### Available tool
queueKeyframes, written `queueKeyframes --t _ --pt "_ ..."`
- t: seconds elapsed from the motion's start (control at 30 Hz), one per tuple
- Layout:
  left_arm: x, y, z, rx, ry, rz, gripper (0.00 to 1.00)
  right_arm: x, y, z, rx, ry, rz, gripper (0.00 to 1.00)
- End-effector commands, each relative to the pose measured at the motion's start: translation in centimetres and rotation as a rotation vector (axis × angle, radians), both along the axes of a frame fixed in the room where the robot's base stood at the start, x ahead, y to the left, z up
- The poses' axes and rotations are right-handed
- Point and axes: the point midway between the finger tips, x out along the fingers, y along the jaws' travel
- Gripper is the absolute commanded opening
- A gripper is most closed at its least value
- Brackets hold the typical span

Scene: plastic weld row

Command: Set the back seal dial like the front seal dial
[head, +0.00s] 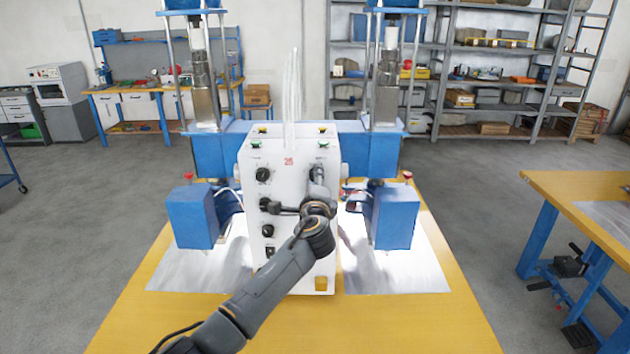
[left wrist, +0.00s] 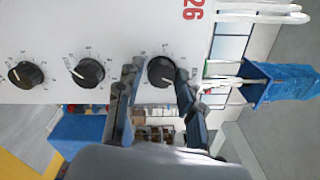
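A white control box (head: 288,255) marked with a red 26 stands on the yellow table, with black dials on its face. The left column shows an upper dial (head: 263,174), a middle dial (head: 266,204) and a lower dial (head: 268,230). My left gripper (head: 318,178) is at the top of the right column, and my arm hides that column. In the left wrist view my left gripper (left wrist: 160,72) has its fingers apart on either side of one dial (left wrist: 162,70), with slight gaps. Two more dials (left wrist: 87,72) (left wrist: 26,75) sit beside it. Front and back labels are unreadable.
Blue welding blocks (head: 192,217) (head: 396,217) flank the box above metal sheets (head: 400,275). White tubes (head: 291,95) rise from the box's top. A second yellow table (head: 575,187) is at the right. Shelves (head: 480,50) stand behind.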

Motion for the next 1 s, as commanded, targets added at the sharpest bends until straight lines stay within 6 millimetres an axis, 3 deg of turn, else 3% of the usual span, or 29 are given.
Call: queueKeyframes --t 0.37,0.53,1.0 --pt "-0.1 0.0 0.1 -0.001 -0.002 -0.001 0.53 0.0 -0.3 0.0 -0.004 0.0 0.002 0.4" --pt "-1.0 0.0 0.0 -0.003 -0.002 -0.001 0.53 0.0 -0.2 0.0 -0.002 0.001 0.001 0.4" --pt "-8.3 -0.1 0.0 -0.002 0.0 -0.002 0.53 0.0 0.0 0.0 0.0 0.001 0.0 0.4"
